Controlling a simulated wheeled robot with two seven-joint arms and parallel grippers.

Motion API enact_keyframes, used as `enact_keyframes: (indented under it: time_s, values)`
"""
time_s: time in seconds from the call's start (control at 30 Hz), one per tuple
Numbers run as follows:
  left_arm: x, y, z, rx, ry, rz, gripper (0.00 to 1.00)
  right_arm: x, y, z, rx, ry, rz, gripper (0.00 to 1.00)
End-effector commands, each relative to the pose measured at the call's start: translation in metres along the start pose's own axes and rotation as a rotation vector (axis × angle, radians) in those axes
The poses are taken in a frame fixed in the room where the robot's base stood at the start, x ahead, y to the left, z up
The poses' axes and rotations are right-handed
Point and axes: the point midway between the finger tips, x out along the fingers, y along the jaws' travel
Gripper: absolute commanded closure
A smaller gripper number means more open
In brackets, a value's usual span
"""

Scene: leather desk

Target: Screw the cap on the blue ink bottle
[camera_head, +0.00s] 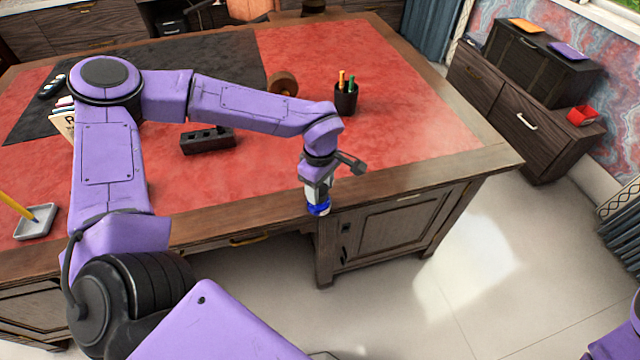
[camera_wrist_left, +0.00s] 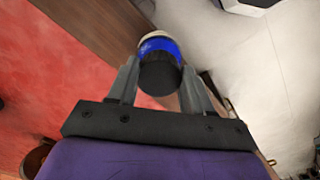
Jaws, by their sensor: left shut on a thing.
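My left gripper (camera_head: 319,203) points down at the front edge of the desk. It is shut on a small blue object (camera_head: 318,209), which looks like the blue ink bottle. In the left wrist view my left gripper (camera_wrist_left: 162,78) holds this object (camera_wrist_left: 160,46) between its two fingers. It has a dark round end towards my palm, a blue band and a pale far rim. I cannot tell whether the dark end is a separate cap. No loose cap is visible. My right gripper is out of view.
The desk (camera_head: 420,120) has a red leather top with a wooden rim. On it are a pen cup (camera_head: 346,99), a dark block-like holder (camera_head: 208,140), a brown round object (camera_head: 283,84) and a small tray (camera_head: 36,222). The right part of the top is clear.

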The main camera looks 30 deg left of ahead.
Motion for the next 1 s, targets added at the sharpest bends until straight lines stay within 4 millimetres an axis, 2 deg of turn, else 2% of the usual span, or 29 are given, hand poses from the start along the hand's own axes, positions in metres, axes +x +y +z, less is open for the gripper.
enact_keyframes:
  time_s: [0.33,0.37,0.4,0.43,0.77,0.87,1.0]
  values:
    - [0.001,0.000,0.000,0.000,0.000,0.000,0.83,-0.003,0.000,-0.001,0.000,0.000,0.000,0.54]
    - [0.001,0.000,0.000,0.000,0.000,0.000,0.40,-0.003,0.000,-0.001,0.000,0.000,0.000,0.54]
    - [0.001,0.000,0.000,0.000,0.000,0.000,0.27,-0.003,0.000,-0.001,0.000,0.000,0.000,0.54]
    - [0.001,0.000,0.000,0.000,0.000,0.000,0.20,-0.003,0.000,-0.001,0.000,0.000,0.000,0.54]
    - [-0.003,0.001,0.000,0.000,0.000,0.002,0.20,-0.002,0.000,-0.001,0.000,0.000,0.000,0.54]
    - [-0.019,0.001,0.000,-0.001,0.000,0.005,0.20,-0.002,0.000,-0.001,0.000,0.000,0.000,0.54]
    - [-0.054,0.001,0.000,-0.001,0.000,0.007,0.20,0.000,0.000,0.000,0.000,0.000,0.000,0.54]
